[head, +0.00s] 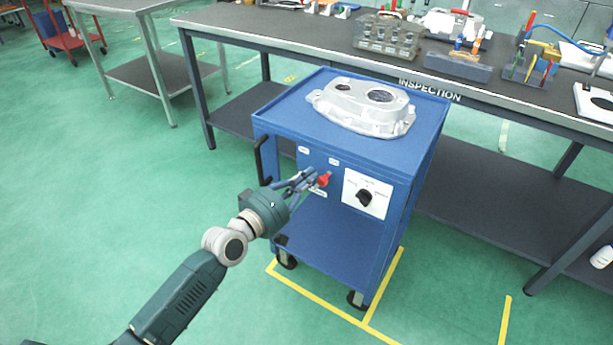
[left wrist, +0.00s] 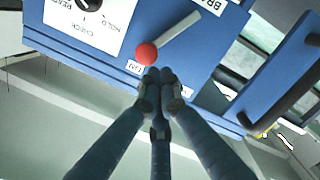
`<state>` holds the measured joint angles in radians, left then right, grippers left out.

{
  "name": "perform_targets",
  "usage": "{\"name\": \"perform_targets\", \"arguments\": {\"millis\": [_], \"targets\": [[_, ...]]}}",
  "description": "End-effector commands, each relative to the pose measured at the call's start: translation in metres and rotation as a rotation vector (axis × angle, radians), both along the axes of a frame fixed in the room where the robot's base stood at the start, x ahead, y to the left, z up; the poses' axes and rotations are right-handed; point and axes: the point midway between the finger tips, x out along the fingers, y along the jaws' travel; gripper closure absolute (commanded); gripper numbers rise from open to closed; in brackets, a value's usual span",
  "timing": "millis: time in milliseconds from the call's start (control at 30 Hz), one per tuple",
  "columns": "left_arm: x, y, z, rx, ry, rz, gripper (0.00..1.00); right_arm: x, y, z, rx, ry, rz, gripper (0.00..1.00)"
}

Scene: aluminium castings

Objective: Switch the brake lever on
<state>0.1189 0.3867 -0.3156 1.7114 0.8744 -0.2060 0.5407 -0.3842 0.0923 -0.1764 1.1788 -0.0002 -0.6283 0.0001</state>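The brake lever, a pale bar with a red ball knob (head: 323,180), is on the front panel of the blue cart. In the left wrist view the red knob (left wrist: 146,54) is close beside the ON label (left wrist: 134,67), and the bar (left wrist: 180,35) slants from it towards the partly cut-off BRAKE label (left wrist: 214,5). My left gripper (head: 312,178) is at the panel, just left of the knob. In the left wrist view its fingers (left wrist: 160,80) are together with nothing visible between them, right beside the knob; I cannot tell whether they touch it. My right gripper is in neither view.
A black rotary knob (head: 364,198) on a white plate is right of the lever. A black handle (head: 262,160) is at the cart's left. A casting (head: 362,108) lies on the cart top.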

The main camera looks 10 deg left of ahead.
Motion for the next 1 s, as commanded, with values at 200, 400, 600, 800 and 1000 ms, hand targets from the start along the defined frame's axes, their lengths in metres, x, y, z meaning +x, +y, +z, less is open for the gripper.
{"name": "perform_targets", "arguments": {"millis": [200,400,600,800,1000], "targets": [[-0.002,0.001,0.0,0.0,0.0,0.0,1.0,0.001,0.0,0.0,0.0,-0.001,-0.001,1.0],[-0.025,0.012,0.0,0.002,0.002,-0.001,1.0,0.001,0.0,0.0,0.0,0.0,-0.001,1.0],[-0.066,0.031,0.002,0.003,0.004,0.0,1.0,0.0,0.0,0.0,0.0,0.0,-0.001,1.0],[-0.096,0.045,0.004,0.002,0.003,0.0,1.0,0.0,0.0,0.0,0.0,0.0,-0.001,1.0],[-0.108,0.051,0.007,0.0,0.0,0.0,1.0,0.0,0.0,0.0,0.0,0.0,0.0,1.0]]}}
